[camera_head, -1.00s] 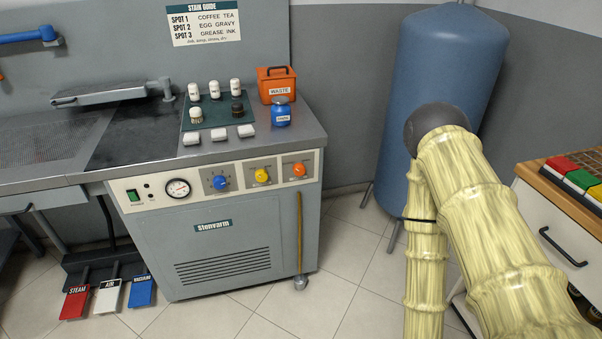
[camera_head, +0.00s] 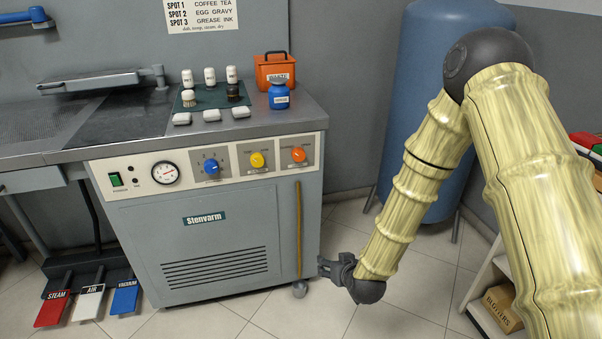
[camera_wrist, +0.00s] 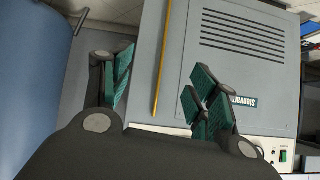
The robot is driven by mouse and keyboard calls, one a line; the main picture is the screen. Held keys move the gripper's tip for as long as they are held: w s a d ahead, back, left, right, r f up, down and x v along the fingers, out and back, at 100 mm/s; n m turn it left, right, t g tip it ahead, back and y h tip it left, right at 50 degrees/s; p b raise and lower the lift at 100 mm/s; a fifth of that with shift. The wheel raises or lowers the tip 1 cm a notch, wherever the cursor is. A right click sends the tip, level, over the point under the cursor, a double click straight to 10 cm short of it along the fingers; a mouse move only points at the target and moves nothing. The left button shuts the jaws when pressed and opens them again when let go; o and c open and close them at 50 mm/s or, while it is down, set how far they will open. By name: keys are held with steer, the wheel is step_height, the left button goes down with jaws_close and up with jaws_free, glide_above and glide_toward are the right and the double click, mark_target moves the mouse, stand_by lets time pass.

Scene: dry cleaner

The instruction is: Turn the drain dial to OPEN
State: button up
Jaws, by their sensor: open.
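The control panel (camera_head: 130,163) on the grey cabinet has three dials in a row: a blue dial (camera_head: 211,166), a yellow dial (camera_head: 257,160) and an orange dial (camera_head: 298,154). Their small labels are too blurred to read, so I cannot tell which is the drain dial. My gripper (camera_head: 325,267) is low, beside the cabinet's right front corner, below and right of the dials and apart from them. In the wrist view my gripper (camera_wrist: 160,84) has its green-padded fingers spread, with nothing between them. The dials are hidden there behind the gripper body.
A thin yellow-brown rod (camera_head: 298,230) runs down the cabinet front near its right edge. Bottles and a blue jar (camera_head: 279,95) stand on the worktop with an orange waste box (camera_head: 275,70). A blue tank (camera_head: 425,130) stands behind my arm. Pedals (camera_head: 90,301) lie on the floor at left.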

steer(key=w+a+r+t+b, duration=0.45)
steer(key=w+r, duration=0.25)
steer(key=w, duration=0.3)
steer(key=n+t+y+b, duration=0.1)
steer(key=t+y+b, duration=0.15)
steer(key=b, duration=0.35)
glide_toward(300, 155)
steer(key=shift+h, duration=0.35)
steer(key=b+x, duration=0.1)
steer(key=x, duration=0.8)
steer(key=shift+s+a+b, duration=0.1)
steer(key=shift+a+b, duration=0.1)
steer(key=shift+b, duration=0.15)
steer(key=shift+c, duration=0.2)
steer(key=c, duration=1)
